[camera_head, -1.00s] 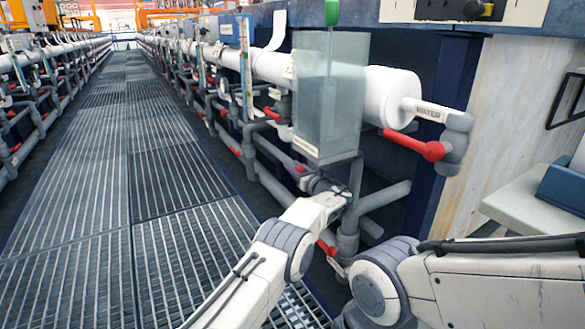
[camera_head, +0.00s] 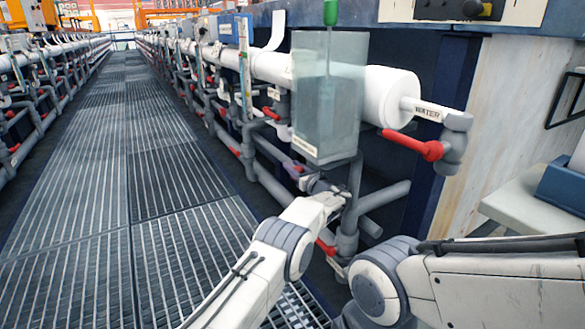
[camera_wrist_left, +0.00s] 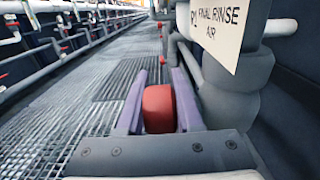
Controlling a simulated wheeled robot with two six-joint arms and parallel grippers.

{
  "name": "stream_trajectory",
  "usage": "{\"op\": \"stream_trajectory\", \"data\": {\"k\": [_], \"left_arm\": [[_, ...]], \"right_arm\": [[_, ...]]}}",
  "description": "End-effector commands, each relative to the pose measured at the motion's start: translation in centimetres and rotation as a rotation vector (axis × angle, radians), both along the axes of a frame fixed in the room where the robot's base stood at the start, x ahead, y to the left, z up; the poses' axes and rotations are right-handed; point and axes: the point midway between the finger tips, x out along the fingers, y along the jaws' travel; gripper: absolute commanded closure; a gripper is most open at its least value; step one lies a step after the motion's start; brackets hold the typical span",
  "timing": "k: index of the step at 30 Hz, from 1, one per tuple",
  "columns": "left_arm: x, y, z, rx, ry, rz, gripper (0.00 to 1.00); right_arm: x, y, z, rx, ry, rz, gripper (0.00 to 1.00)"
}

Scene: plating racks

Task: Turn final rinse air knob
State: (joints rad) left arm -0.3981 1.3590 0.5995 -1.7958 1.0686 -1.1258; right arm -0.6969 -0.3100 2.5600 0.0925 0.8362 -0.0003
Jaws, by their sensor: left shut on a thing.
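The red final rinse air knob (camera_wrist_left: 159,108) sits between the two purple fingers of my left gripper (camera_wrist_left: 157,95) in the left wrist view. The gripper is shut on it. In the head view my left gripper (camera_head: 302,176) is beside the pipes under the clear tank, and the knob is mostly hidden there. My right arm shows at the lower right, but its gripper is not visible.
A clear tank (camera_head: 328,95) hangs right above my left gripper. Grey pipes (camera_head: 348,215) run behind it, with another red handle (camera_head: 325,247) below. A red-handled water valve (camera_head: 415,145) is to the right. The grated walkway (camera_head: 110,210) at left is clear.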

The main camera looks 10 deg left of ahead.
Motion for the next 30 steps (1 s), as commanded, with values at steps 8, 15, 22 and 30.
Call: {"op": "stream_trajectory", "data": {"k": [8,15,22,30], "left_arm": [[0.0,0.4,0.2,0.0,-0.004,0.009,1.0],[0.0,0.2,0.1,0.0,-0.002,0.005,0.53],[-0.2,-0.2,0.2,0.001,-0.001,0.003,0.53],[-2.8,-2.1,0.7,0.002,0.003,-0.001,0.53]], "right_arm": [[0.0,0.0,0.0,0.0,0.0,0.0,0.53],[0.0,0.0,0.0,0.0,0.0,0.0,0.53],[0.0,0.0,0.3,0.0,0.0,0.0,0.53],[0.0,0.0,2.7,0.0,0.0,0.0,0.53]]}}
